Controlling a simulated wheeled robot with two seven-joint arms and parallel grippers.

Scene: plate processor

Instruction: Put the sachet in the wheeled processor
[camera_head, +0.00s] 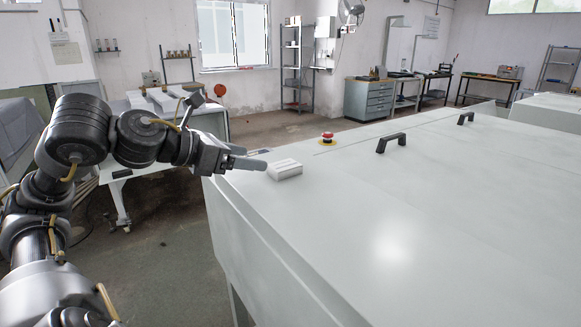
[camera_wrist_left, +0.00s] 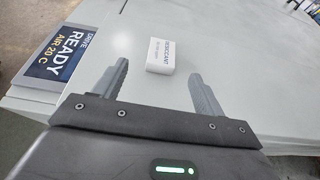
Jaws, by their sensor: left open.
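The sachet (camera_head: 285,170) is a small white block lying on top of the large white machine (camera_head: 400,225), near its left edge. In the left wrist view the sachet (camera_wrist_left: 160,56) carries dark "DESICCANT" lettering. My left gripper (camera_head: 252,158) is open and reaches in from the left, just beside the sachet. In the wrist view the sachet appears just beyond the open fingertips (camera_wrist_left: 159,70), with nothing held. A white unit on caster legs (camera_head: 122,205) stands at the left behind my arm, partly hidden. My right gripper is not in view.
A dark "DRIVE READY" sign (camera_wrist_left: 60,52) shows in the wrist view. Floor separates the machine and caster unit.

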